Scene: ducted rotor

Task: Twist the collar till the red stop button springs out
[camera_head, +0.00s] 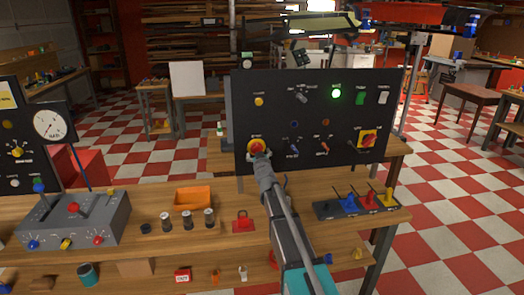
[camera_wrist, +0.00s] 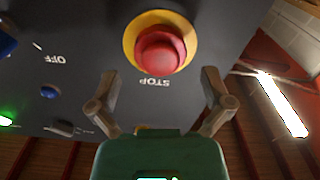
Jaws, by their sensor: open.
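The red stop button (camera_wrist: 160,50) sits on a yellow round plate on the dark panel, with the word STOP beside it in the wrist view. Its wider red base forms the collar (camera_wrist: 158,62). In the head view the button (camera_head: 256,146) is at the panel's lower left, partly hidden by my gripper (camera_head: 261,158). In the wrist view my gripper (camera_wrist: 160,95) is open, its two fingers spread to either side, just short of the button. Nothing is between the fingers, and I see no contact. I cannot tell whether the button is pressed in or out.
The dark panel (camera_head: 310,108) also carries a lit green lamp (camera_head: 336,93), switches and a red-yellow rotary switch (camera_head: 368,139). On the workbench below stand an orange bin (camera_head: 193,198), a grey control box (camera_head: 75,222), a red padlock-shaped item (camera_head: 243,222) and a tray of colored levers (camera_head: 355,204).

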